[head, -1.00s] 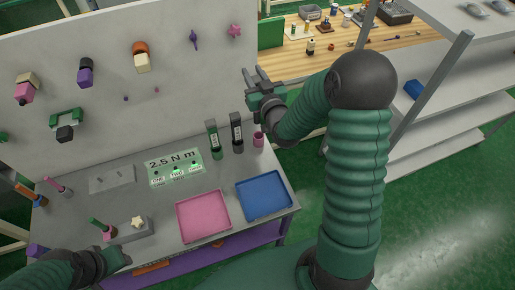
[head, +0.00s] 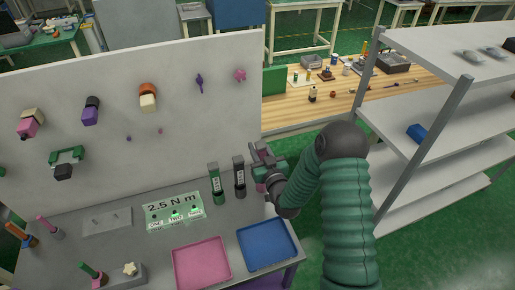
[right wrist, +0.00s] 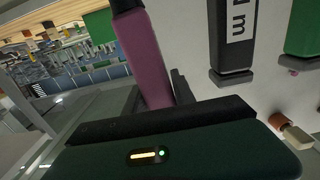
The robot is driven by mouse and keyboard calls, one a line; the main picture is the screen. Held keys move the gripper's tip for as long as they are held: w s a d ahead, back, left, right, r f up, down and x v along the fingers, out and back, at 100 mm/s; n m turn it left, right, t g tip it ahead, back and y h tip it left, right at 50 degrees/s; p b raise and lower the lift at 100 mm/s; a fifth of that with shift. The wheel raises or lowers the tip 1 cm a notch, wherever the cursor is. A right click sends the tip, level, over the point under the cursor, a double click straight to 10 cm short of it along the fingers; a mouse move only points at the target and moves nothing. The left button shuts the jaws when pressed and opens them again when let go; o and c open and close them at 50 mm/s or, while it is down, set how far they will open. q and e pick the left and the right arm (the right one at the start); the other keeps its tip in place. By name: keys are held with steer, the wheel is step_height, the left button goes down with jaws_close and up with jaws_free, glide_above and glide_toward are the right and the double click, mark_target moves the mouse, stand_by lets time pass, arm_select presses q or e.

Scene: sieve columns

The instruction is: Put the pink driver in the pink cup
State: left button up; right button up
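A dusky pink cylinder with a dark end (right wrist: 148,55), which may be the pink driver, shows close up in the right wrist view. My right gripper (head: 262,152) is at this pink piece, right of the black labelled cylinder (head: 239,177). A dark finger lies against the cylinder's side, but I cannot tell whether the grip is closed. Which of these is the pink cup is not clear. My left gripper is out of view.
A green labelled cylinder (head: 216,184) stands left of the black one. The 2.5 N m sign (head: 174,211), a pink tray (head: 201,285) and a blue tray (head: 293,252) are on the bench. The upright board (head: 180,150) with hanging tools is behind.

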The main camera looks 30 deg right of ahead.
steer(key=o, duration=0.4)
steer(key=shift+w+d+f, duration=0.3)
steer(key=shift+d+f, duration=0.35)
steer(key=shift+f, duration=0.05)
steer(key=s+a, duration=0.2)
steer(key=shift+s+r, duration=0.3)
steer(key=shift+r, duration=0.1)
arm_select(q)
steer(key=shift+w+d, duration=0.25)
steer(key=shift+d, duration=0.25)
arm_select(e)
steer(key=v, duration=0.9)
steer(key=shift+s+d, duration=0.2)
steer(key=shift+d, duration=0.1)
steer(key=shift+d, duration=0.1)
